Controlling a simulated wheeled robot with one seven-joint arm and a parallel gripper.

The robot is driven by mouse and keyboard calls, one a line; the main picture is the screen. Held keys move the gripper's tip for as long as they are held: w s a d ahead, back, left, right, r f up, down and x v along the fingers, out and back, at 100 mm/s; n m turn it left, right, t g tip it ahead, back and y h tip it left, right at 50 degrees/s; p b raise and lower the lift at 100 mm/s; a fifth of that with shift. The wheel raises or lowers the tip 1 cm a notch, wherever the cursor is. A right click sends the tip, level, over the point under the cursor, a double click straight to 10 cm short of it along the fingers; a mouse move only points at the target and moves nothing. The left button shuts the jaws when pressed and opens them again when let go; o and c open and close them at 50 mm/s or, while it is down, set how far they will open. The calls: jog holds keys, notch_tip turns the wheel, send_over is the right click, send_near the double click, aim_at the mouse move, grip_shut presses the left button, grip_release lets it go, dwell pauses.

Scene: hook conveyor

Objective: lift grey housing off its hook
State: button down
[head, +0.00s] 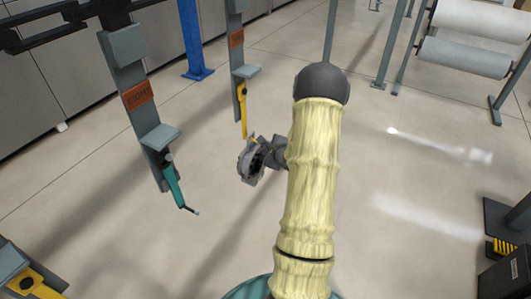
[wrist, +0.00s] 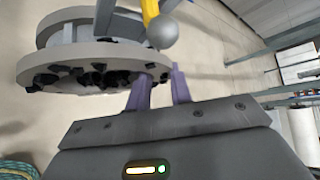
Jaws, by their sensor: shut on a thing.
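The grey housing (wrist: 85,50) is a round flanged part with black bolts along its rim, at the upper left in the wrist view. In the head view the housing (head: 250,163) hangs left of my sleeved arm, below the yellow hook (head: 243,112). My gripper (wrist: 160,78) has its two purple fingers at the right edge of the housing's rim and is shut on it. The hook's yellow rod and grey ball end (wrist: 162,32) show just above the fingers. Whether the housing still touches the hook is hidden.
A carrier with an orange label (head: 138,95) and a teal hook (head: 174,186) hangs to the left. Another yellow-hooked carrier (head: 30,280) is at the lower left. A blue post (head: 192,40) and a roll rack (head: 465,57) stand behind. The floor between is clear.

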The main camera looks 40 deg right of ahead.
jog(key=s+d+r+b, duration=0.1)
jog(key=s+d, duration=0.2)
jog(key=s, duration=0.5)
jog(key=s+d+r+b, duration=0.1)
jog(key=s+d, duration=0.3)
jog(key=s, duration=0.4)
jog(key=shift+s+r+b, duration=0.35)
jog(key=shift+b, duration=0.05)
jog(key=shift+r+p, duration=0.9)
jog(key=shift+p, duration=0.6)
jog(key=s+d+p, duration=0.2)
jog(key=s+p, duration=0.4)
jog(key=shift+d, duration=0.2)
dwell(0.8)
